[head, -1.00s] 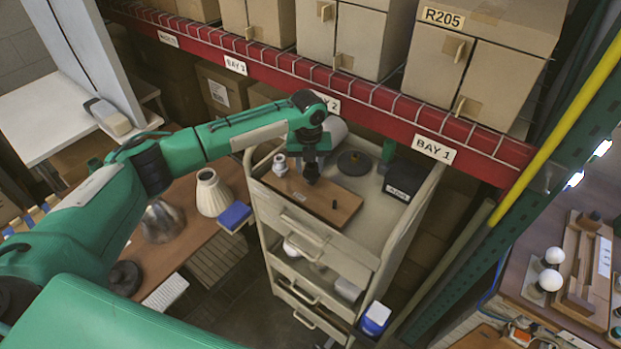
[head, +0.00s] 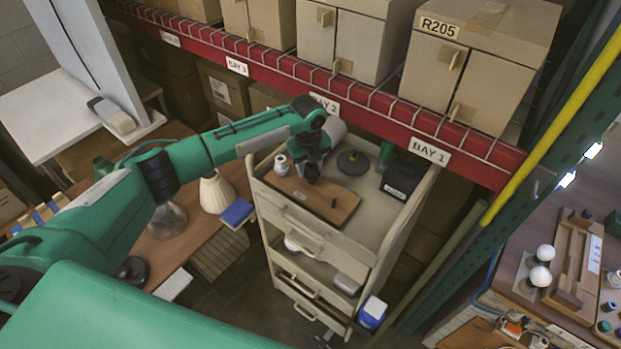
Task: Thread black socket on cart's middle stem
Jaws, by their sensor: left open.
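The cart (head: 375,225) stands at the centre, with a brown board (head: 338,205) lying on its top. A white socket (head: 281,165) stands at the board's left end, and a short, thin black stem (head: 333,203) stands bare near its right part. My left gripper (head: 312,166) is over the middle of the board, open. A dark cylinder, apparently the black socket (head: 312,174), is at the fingertips. The middle stem is hidden there, and I cannot tell how far down the socket sits. My right gripper is out of view.
A dark round disc (head: 353,162) and a black box (head: 402,178) lie on the cart top behind the board. The red shelf beam (head: 380,105) runs close behind the cart. A table with a cream lampshade (head: 216,192) and a blue box (head: 237,211) is at the left.

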